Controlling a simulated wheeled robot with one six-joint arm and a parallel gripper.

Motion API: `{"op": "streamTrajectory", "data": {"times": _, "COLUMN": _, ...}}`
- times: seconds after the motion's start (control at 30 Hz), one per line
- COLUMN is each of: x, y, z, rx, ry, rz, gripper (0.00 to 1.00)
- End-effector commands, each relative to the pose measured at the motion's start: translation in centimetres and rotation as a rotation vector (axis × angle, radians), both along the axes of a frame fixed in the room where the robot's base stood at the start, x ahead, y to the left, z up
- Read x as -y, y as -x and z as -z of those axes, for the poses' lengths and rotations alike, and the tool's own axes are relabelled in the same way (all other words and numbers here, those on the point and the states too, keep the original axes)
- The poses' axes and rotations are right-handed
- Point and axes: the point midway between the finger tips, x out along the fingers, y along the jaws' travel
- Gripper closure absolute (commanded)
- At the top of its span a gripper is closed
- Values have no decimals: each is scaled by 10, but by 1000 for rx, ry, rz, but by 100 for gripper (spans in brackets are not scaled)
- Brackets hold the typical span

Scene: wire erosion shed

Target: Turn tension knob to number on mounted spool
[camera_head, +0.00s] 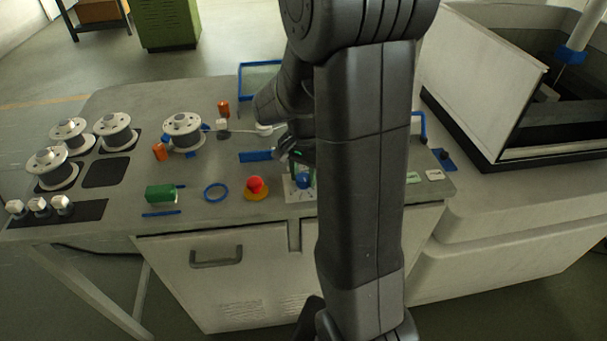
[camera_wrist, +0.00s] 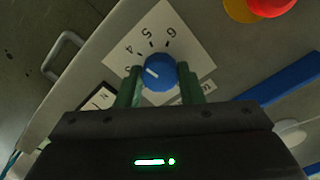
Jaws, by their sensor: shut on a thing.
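The blue tension knob (camera_wrist: 159,73) sits on a white dial plate (camera_wrist: 178,22) in the wrist view. The numbers 4, 5 and 6 show on the plate. A pale pointer line on the knob points up and left, roughly toward the 4 to 5 side. My gripper (camera_wrist: 158,82) is shut on the knob, with one green finger on each side. In the head view the knob (camera_head: 304,181) shows beside my arm. The mounted spool (camera_head: 183,132) stands at the table's centre left; I cannot read a number on it.
A red emergency button (camera_head: 255,184) on a yellow base is left of the dial. A blue ring (camera_head: 215,192) and a green block (camera_head: 161,193) lie further left. Several spools (camera_head: 114,131) stand at the far left. An open tank (camera_head: 478,75) is at right.

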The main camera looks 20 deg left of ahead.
Motion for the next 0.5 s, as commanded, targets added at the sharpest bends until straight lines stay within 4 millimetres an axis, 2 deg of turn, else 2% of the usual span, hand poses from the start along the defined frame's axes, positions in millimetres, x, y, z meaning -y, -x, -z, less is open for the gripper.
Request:
{"op": "streamTrajectory", "data": {"times": 0.2, "x": 0, "y": -1, "z": -1, "rx": 2, "ry": -2, "rz": 190, "gripper": 89}}
{"op": "streamTrajectory", "data": {"times": 0.5, "x": -1, "y": -1, "z": -1, "rx": 2, "ry": -3, "rz": 387, "gripper": 89}}
